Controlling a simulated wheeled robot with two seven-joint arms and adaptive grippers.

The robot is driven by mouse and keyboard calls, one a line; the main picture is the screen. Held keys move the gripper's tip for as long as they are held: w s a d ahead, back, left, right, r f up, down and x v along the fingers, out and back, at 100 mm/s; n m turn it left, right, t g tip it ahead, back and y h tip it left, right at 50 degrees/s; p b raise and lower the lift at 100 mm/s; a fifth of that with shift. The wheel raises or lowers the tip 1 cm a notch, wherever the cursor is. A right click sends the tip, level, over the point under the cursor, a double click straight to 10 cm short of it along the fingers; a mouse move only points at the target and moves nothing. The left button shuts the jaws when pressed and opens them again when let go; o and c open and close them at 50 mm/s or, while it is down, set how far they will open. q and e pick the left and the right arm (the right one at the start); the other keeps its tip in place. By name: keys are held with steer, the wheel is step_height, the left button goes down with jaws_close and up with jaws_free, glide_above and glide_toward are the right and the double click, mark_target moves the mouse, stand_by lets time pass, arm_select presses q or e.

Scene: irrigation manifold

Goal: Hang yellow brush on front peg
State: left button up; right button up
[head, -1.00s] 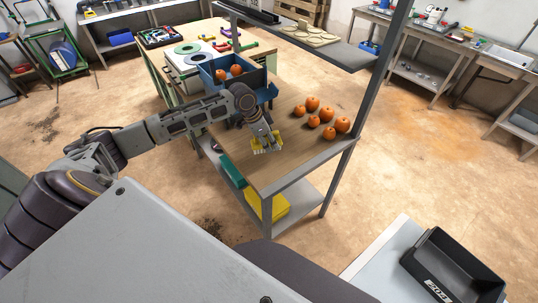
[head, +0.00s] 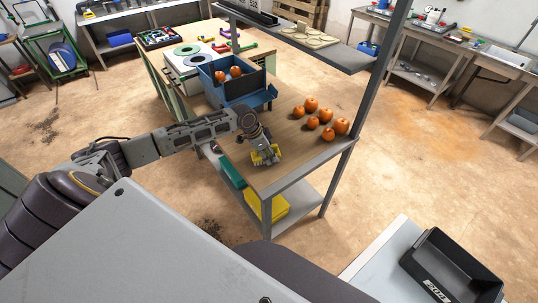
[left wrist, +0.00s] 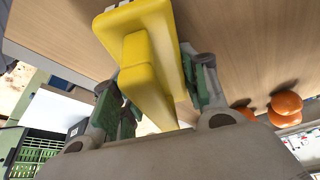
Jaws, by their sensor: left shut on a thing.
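The yellow brush (head: 268,157) is held by my left gripper (head: 264,150) over the near-left part of the wooden bench top (head: 290,152). In the left wrist view the brush (left wrist: 150,55) fills the upper middle, with its yellow handle between the green-padded fingers of the left gripper (left wrist: 155,90). I cannot tell whether the brush touches the bench. I cannot make out a front peg in either view. My right gripper is not in view.
Several oranges (head: 327,115) lie on the bench to the right of the gripper. A blue bin (head: 228,92) with oranges stands behind it. A grey post (head: 364,105) rises at the bench's right side. A yellow item (head: 280,207) is on the lower shelf.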

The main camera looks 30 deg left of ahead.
arm_select(q)
steer(key=shift+f, duration=0.5)
steer(key=o, duration=1.1)
steer(key=shift+f, duration=0.1)
steer(key=shift+b+v, duration=0.55)
steer(key=shift+v, duration=5.55)
